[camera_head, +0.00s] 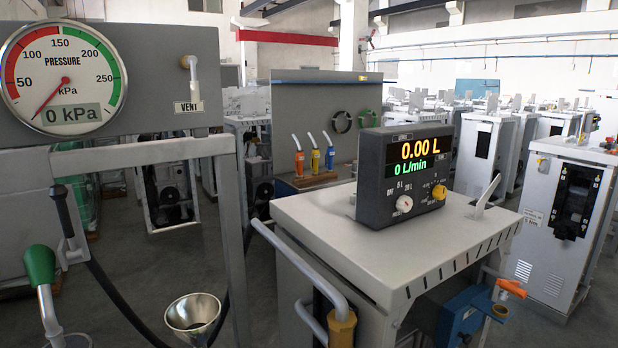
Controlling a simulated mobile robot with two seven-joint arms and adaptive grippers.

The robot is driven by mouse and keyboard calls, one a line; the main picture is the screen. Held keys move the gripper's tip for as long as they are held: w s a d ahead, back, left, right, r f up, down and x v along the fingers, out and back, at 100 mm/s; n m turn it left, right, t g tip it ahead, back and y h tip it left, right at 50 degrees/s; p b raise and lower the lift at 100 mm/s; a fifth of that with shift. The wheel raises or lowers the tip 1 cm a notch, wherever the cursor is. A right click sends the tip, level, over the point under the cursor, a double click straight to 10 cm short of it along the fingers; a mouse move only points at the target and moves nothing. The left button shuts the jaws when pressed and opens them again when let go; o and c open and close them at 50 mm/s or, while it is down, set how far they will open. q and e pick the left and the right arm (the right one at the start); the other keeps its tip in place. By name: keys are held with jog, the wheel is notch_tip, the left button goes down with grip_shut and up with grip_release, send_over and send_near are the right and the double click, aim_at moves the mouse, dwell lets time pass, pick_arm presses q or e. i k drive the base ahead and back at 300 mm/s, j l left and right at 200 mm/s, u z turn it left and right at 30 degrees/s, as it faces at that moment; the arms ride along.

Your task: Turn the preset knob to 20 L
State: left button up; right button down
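The white preset knob (404,204) is on the lower front face of a dark control box (375,172). Small labels stand around it; "5 L" and "20 L" seem to be above it and "OFF" to its left. Its pointer is too small to read, so I cannot tell its setting. The box's display (414,151) reads 0.00 L in yellow and 0 L/min in green. A yellow knob (439,191) sits to the right of the white one. Neither of my grippers is in view.
The box stands on a grey cabinet (330,215) with a slotted edge. A grey lever (487,190) rises right of the box. A pressure gauge (64,78) reads 0 kPa at left. An orange-handled valve (511,288) is lower right.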

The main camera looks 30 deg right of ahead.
aim_at(404, 203)
jog(key=z, duration=1.55)
